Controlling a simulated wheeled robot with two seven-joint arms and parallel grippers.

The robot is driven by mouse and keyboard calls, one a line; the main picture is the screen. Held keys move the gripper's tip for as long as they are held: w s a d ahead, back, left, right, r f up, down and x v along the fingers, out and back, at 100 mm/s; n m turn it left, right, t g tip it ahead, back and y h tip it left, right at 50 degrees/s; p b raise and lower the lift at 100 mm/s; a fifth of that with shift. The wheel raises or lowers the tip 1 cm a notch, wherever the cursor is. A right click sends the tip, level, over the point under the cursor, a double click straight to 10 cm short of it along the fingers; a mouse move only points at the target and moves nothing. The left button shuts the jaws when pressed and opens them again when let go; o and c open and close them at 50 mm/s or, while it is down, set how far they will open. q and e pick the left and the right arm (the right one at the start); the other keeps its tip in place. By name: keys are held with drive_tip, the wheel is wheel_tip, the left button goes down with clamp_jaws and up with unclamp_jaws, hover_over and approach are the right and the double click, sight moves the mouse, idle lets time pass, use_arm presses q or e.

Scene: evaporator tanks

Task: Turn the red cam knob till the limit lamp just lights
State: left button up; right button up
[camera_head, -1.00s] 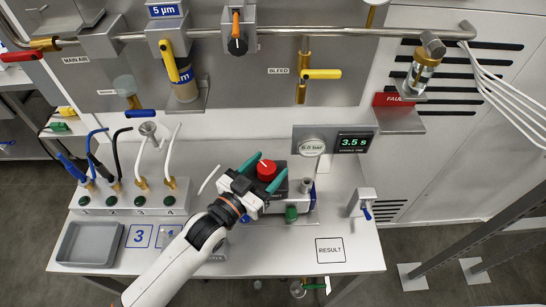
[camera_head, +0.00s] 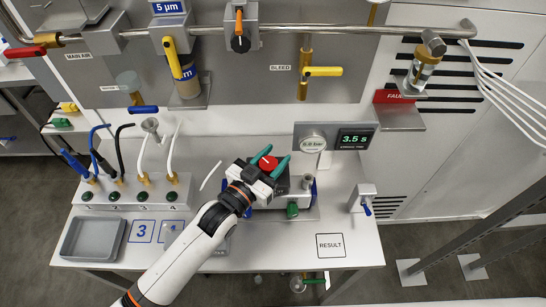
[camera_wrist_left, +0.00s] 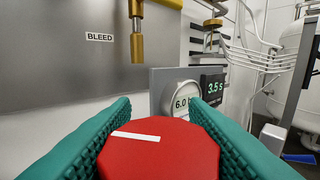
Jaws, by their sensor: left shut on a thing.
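The red cam knob (camera_head: 264,164) stands on a grey and black unit on the white bench. Its flat top fills the lower middle of the left wrist view (camera_wrist_left: 160,160), with a white line lying almost level across it. My left gripper (camera_head: 271,160) is shut on the knob, one teal finger on each side. The green display (camera_head: 356,141) reads 3.5 s, and the dial (camera_head: 313,144) beside it reads 6.0 bar. I cannot make out a limit lamp. My right gripper is not in view.
A grey tray (camera_head: 94,257) and a row of hose fittings (camera_head: 131,199) are at the bench's left. A valve with a blue lever (camera_head: 363,198) stands at right. The front right around the RESULT square (camera_head: 330,256) is clear. Pipes and a yellow bleed valve (camera_head: 322,71) hang above.

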use_arm(q)
drive_tip(key=shift+r+n+t+y, duration=0.1)
drive_tip(key=shift+n+t+y, duration=0.3)
drive_tip(key=shift+n+y, duration=0.2)
drive_tip(key=shift+w+a+n+t+y+p, duration=0.1)
drive_tip(key=shift+n+t+y+p, duration=0.3)
drive_tip(key=shift+y, duration=0.3)
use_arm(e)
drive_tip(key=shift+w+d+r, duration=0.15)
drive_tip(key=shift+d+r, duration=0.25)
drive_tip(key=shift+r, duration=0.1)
use_arm(q)
drive_tip(key=o, duration=1)
drive_tip(key=shift+s+a+f, duration=0.2)
drive_tip(key=shift+s+a, duration=0.05)
drive_tip(key=shift+s, duration=0.15)
drive_tip(key=b+v, duration=0.3)
drive_tip(key=v, duration=0.8)
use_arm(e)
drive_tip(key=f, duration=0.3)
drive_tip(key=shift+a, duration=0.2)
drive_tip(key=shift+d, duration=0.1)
